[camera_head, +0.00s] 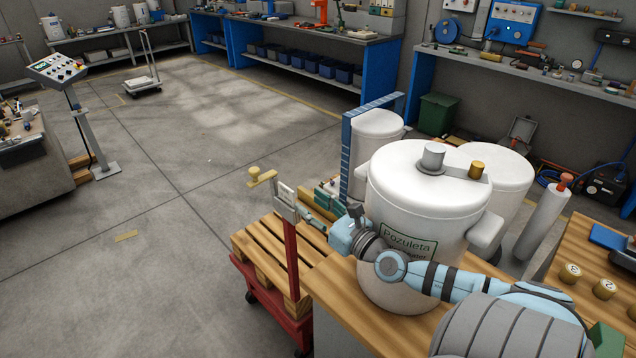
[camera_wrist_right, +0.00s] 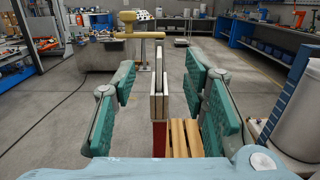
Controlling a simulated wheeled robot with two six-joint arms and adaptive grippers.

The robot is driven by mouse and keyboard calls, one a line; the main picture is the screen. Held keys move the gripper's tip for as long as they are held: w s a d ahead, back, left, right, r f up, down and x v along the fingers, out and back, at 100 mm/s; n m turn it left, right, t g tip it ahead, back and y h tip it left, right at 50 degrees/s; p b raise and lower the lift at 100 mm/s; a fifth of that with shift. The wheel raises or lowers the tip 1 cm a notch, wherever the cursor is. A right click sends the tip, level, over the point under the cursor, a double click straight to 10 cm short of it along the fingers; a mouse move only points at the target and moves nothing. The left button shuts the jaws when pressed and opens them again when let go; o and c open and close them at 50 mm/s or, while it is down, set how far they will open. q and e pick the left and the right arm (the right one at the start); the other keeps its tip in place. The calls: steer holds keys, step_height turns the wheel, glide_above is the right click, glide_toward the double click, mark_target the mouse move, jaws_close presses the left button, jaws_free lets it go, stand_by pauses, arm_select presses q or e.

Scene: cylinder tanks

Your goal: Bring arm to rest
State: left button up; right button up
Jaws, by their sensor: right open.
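My right arm comes in from the lower right in the head view and reaches left, in front of a large white tank (camera_head: 425,180) labelled "Pozuleta". My right gripper (camera_head: 322,205) is beside the upper end of a red post (camera_head: 291,265) on a cart. In the right wrist view its green-padded fingers (camera_wrist_right: 160,95) are spread apart. A pale upright plate (camera_wrist_right: 160,88) at the post's top shows in the gap between them, with no clear contact. A yellow knob (camera_head: 262,178) sticks out beyond it. My left gripper is not in view.
The red cart carries a wooden pallet (camera_head: 265,245) beside the wooden bench (camera_head: 350,325). A control console (camera_head: 60,72) stands at the left. The floor between is mostly clear.

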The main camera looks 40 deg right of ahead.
steer(key=shift+s+a, duration=0.1)
steer(key=shift+s, duration=0.8)
